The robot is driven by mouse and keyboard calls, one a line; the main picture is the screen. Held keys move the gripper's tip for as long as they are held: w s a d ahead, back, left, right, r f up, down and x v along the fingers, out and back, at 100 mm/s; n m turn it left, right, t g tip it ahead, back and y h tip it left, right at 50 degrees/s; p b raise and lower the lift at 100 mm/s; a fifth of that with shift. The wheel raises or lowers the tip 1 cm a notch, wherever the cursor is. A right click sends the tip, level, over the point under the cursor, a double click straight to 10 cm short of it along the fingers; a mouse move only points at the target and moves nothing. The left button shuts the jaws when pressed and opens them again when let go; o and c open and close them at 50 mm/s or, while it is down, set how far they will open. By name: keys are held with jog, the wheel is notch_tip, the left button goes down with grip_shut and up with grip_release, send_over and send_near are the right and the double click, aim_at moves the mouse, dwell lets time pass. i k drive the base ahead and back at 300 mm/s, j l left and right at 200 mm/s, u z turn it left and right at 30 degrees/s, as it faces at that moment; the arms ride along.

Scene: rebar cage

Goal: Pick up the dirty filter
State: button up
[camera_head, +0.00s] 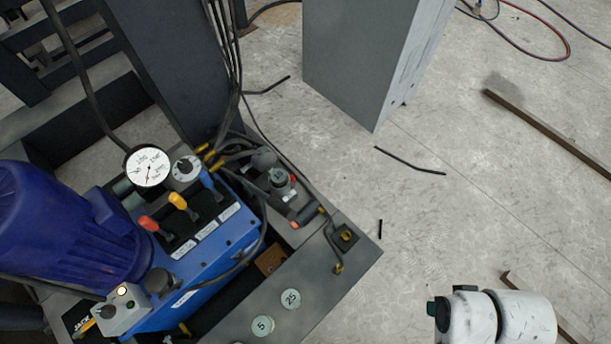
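I cannot make out for certain which item is the dirty filter. A small brown piece (271,259) shows in a dark gap in the hydraulic unit, partly hidden by the grey plate and hoses. Two pale round discs, marked "5" (262,326) and "25" (291,299), lie on the grey plate (330,275) at the front of the unit. A white and black rounded part at the bottom right looks like a link of my arm; its gripper end does not show.
The hydraulic unit has a blue block (215,245), blue motor (60,235), gauge (148,166), coloured levers and black hoses. A grey box column (360,60) stands behind.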

aim_at(277, 177)
jog(key=i+l+z, duration=0.35)
jog(key=l, duration=0.15)
jog(key=i+l+z, duration=0.3)
jog(key=l, duration=0.15)
jog(key=i+l+z, duration=0.35)
jog(key=i+l+u, duration=0.1)
jog(key=i, duration=0.2)
jog(key=i+l+u, duration=0.1)
jog(key=i, duration=0.25)
jog(key=i+u, duration=0.15)
jog(key=u, duration=0.25)
jog(key=i+u, duration=0.2)
jog(key=u, duration=0.2)
jog(key=i+u, duration=0.15)
jog(key=u, duration=0.25)
jog(key=i+l+u, duration=0.15)
jog(key=u, duration=0.25)
jog(key=i+u, duration=0.15)
jog(key=u, duration=0.25)
jog(key=i+l+u, duration=0.1)
jog(key=u, duration=0.3)
jog(key=i+l+u, duration=0.1)
jog(key=u, duration=0.3)
jog(key=i+l+u, duration=0.1)
jog(key=u, duration=0.3)
jog(key=l+u, duration=0.4)
jog(key=i+l+u, duration=0.35)
jog(key=u, duration=0.2)
